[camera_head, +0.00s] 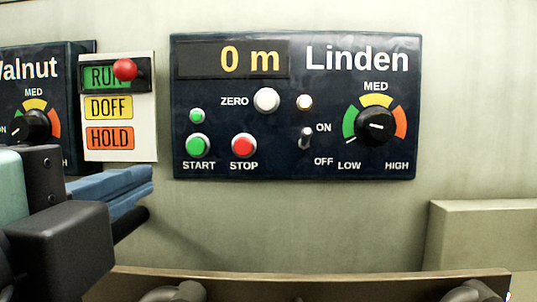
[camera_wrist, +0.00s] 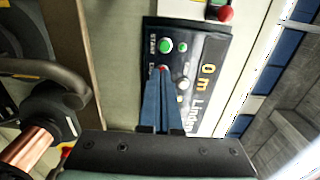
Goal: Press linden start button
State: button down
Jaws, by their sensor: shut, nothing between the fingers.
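The Linden panel (camera_head: 290,165) is dark blue and fixed to the wall, with its display (camera_head: 232,60) reading 0 m. Its green START button (camera_head: 198,145) is at the lower left, beside the red STOP button (camera_head: 244,145). My gripper (camera_head: 150,178) is shut and empty, its blue fingers in front of the wall to the left of the panel in the head view. In the wrist view, my gripper's fingertips (camera_wrist: 160,72) overlap the STOP button, and the START button (camera_wrist: 166,46) shows uncovered just beyond them. I cannot tell the gap to the panel.
A RUN/DOFF/HOLD plate (camera_head: 145,145) with a red-knobbed lever (camera_head: 125,70) is left of the panel. The Walnut panel (camera_head: 65,60) is partly hidden by my arm. A ledge (camera_head: 300,284) runs below, and a pale block (camera_head: 485,235) stands at the right.

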aim_at(197, 155)
jog(key=w+p, duration=0.5)
jog(key=w, duration=0.8)
jog(key=shift+d+r, duration=0.1)
jog(key=shift+w, duration=0.6)
